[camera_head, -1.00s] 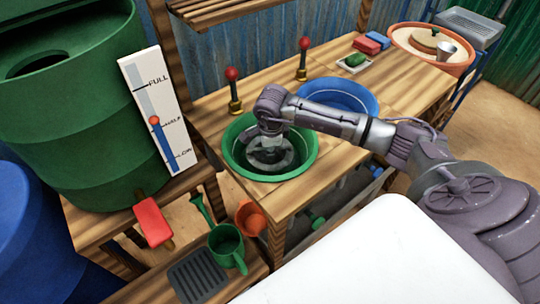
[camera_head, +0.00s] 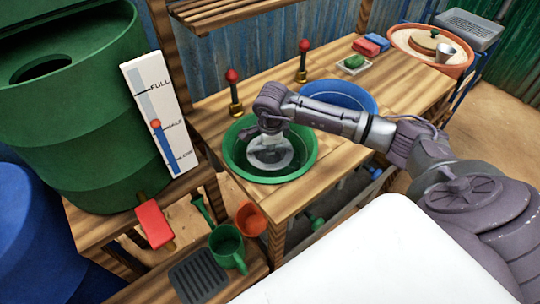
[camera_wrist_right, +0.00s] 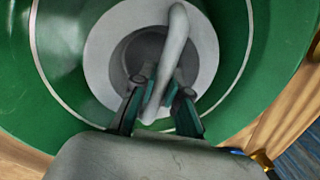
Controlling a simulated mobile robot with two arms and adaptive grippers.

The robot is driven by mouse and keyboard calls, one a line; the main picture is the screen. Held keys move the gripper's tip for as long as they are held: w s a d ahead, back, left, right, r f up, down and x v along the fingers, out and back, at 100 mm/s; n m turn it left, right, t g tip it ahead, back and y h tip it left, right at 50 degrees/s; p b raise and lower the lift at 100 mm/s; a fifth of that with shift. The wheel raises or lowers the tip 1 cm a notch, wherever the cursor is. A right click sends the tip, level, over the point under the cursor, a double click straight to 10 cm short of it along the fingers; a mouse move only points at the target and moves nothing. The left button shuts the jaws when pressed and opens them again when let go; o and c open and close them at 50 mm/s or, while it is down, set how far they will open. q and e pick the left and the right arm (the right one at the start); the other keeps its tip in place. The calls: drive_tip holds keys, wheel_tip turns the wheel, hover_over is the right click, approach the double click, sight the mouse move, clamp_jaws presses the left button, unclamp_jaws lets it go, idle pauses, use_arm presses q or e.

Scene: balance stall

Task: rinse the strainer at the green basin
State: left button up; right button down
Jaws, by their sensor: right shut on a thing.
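The strainer (camera_head: 284,154) is a pale grey round piece inside the green basin (camera_head: 306,168), which is set in the wooden counter. In the right wrist view the strainer (camera_wrist_right: 205,62) shows as a grey ring with a darker middle and a thick grey handle, with the green basin (camera_wrist_right: 60,45) around it. My right gripper (camera_wrist_right: 160,97) is shut on the handle. In the head view my right gripper (camera_head: 268,128) reaches over the basin, and my arm hides part of the strainer. I cannot tell whether the strainer touches the basin floor. My left gripper is out of view.
A blue basin (camera_head: 345,88) stands just beyond my arm. Two red-knobbed taps (camera_head: 234,92) rise behind the basins. A green tank (camera_head: 75,110) with a level gauge (camera_head: 160,120) is at left. A green mug (camera_head: 226,243) and orange cup (camera_head: 251,219) sit below.

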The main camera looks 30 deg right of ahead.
drive_tip(key=shift+r+p, duration=3)
drive_tip(key=shift+r, duration=2.25)
drive_tip(key=shift+r+p, duration=1.05)
drive_tip(key=shift+r, duration=0.8)
wheel_tip(320, 180, up, 4)
drive_tip(key=shift+p, duration=1)
